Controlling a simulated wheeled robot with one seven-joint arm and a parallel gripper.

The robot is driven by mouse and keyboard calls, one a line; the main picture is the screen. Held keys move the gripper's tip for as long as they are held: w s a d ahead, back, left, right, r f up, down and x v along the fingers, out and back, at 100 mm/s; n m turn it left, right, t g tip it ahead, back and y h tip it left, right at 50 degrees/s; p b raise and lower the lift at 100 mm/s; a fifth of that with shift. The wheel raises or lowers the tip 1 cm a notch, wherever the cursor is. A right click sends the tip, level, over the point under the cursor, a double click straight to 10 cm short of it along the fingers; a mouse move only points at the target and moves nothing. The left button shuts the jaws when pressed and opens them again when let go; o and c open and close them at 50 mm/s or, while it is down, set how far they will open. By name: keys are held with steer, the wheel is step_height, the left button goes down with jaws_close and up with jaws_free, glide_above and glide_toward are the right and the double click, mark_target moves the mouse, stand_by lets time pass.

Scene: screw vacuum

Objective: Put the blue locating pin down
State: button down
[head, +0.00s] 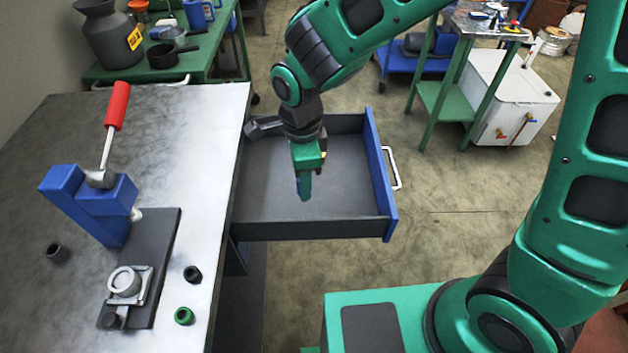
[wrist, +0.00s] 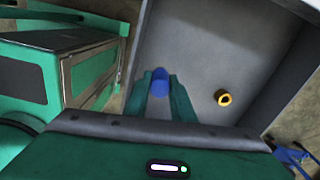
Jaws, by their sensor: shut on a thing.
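The blue locating pin (wrist: 160,84) is between the fingertips of my gripper (wrist: 160,96) in the wrist view, and the jaws are shut on it. In the head view my gripper (head: 304,188) points down over the open drawer (head: 264,198). The pin is hard to make out there. The grey drawer floor shows beneath the pin in the wrist view, and I cannot tell how large the gap is.
A yellow ring-shaped part (wrist: 223,98) lies on the drawer floor, right of the pin. The workbench (head: 200,130) at left carries a blue press (head: 95,205) with a red-handled lever, a dark base plate (head: 160,260), dark bushings and a green ring (head: 184,316). Drawer walls surround my gripper.

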steer(key=shift+w+d+f, duration=0.75)
steer(key=shift+w+f, duration=0.2)
steer(key=shift+f, duration=0.45)
steer(key=shift+w+d+f, duration=0.8)
steer(key=shift+w+f, duration=0.2)
steer(key=shift+f, duration=0.45)
steer(key=shift+w+d+f, duration=0.75)
steer(key=shift+w+f, duration=0.2)
steer(key=shift+f, duration=0.45)
steer(key=shift+f, duration=0.15)
steer(key=c, duration=1.5)
jaws_free()
step_height(320, 180, up, 12)
steer(key=shift+r, duration=0.2)
steer(key=shift+d, duration=0.1)
